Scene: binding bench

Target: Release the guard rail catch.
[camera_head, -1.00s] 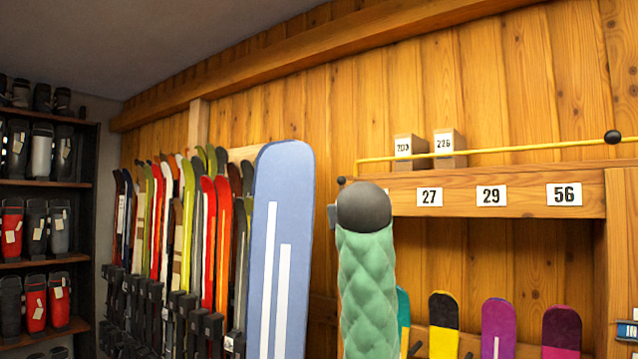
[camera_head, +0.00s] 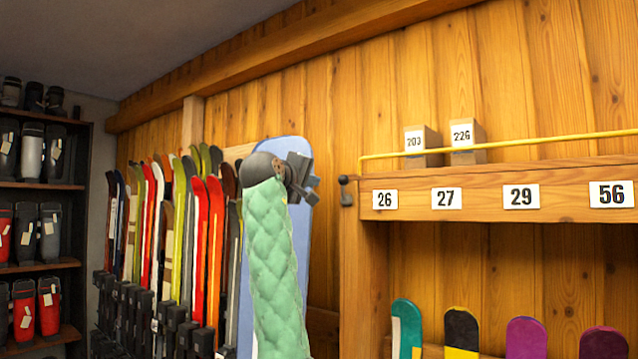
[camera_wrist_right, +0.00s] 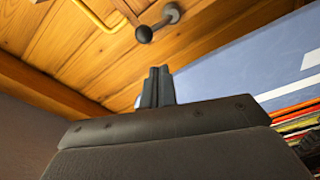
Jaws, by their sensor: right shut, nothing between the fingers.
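The yellow guard rail (camera_head: 500,146) runs level along the top of the wooden shelf. At the shelf's left end is a small dark catch (camera_head: 346,190) with a round knob. My right gripper (camera_head: 304,180), on the green-sleeved arm, is shut and empty. It is just left of the catch in the head view, apart from it, in front of the blue snowboard. In the right wrist view the shut fingers (camera_wrist_right: 156,86) point up toward the catch's dark knob (camera_wrist_right: 145,33), with a gap between. The rail's bent end (camera_wrist_right: 98,15) shows there too. My left gripper is out of view.
Boxes 203 (camera_head: 421,145) and 226 (camera_head: 467,140) stand on the shelf behind the rail. The tall blue snowboard (camera_head: 305,240) is behind my right arm, with a rack of skis (camera_head: 190,230) further left. Short boards (camera_head: 526,338) stand under the shelf.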

